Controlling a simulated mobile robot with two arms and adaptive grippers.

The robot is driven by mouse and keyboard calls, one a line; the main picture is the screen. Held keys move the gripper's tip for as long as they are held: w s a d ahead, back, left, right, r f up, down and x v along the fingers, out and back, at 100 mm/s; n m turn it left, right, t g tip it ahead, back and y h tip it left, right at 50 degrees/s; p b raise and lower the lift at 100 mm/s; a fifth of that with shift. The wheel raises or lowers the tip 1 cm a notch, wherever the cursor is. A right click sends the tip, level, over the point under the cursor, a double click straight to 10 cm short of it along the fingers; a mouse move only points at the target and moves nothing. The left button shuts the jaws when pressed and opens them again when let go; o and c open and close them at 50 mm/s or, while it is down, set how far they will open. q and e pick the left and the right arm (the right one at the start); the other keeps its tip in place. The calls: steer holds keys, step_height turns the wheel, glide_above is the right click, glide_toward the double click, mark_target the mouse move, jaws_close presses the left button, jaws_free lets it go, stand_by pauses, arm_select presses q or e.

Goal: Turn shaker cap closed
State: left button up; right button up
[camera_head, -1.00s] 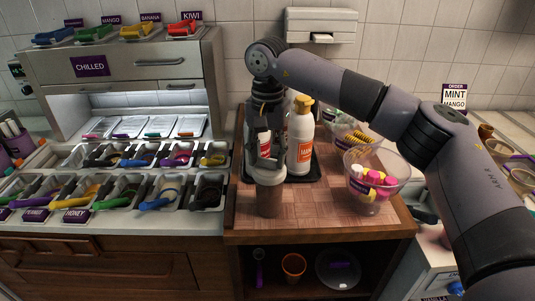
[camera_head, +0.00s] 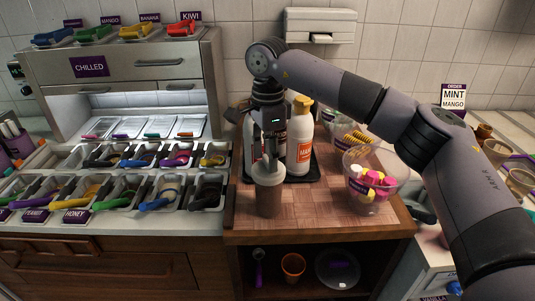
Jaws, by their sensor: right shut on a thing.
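The shaker (camera_head: 269,199) stands upright on the wooden counter near its front left. It has a pale cap (camera_head: 269,175) and a brownish body. My right gripper (camera_head: 268,163) comes straight down from above and is shut on the shaker's cap. The gripper is seen nearly edge-on, so one finger hides the other and part of the cap top. My left gripper is not in view.
A white bottle with a yellow cap (camera_head: 300,142) stands on a black tray (camera_head: 308,174) just behind the shaker. A clear bowl of pink and yellow pieces (camera_head: 372,183) is to the right. Topping bins (camera_head: 158,193) line the left counter. The front wood (camera_head: 320,216) is clear.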

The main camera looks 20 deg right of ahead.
steer(key=m, duration=0.4)
steer(key=shift+m, duration=0.3)
steer(key=shift+d+m, duration=0.1)
steer(key=shift+m, duration=1.8)
steer(key=o, duration=1.2)
steer(key=shift+c, duration=0.2)
steer(key=shift+r, duration=0.25)
step_height(320, 180, up, 12)
steer(key=shift+f, duration=0.25)
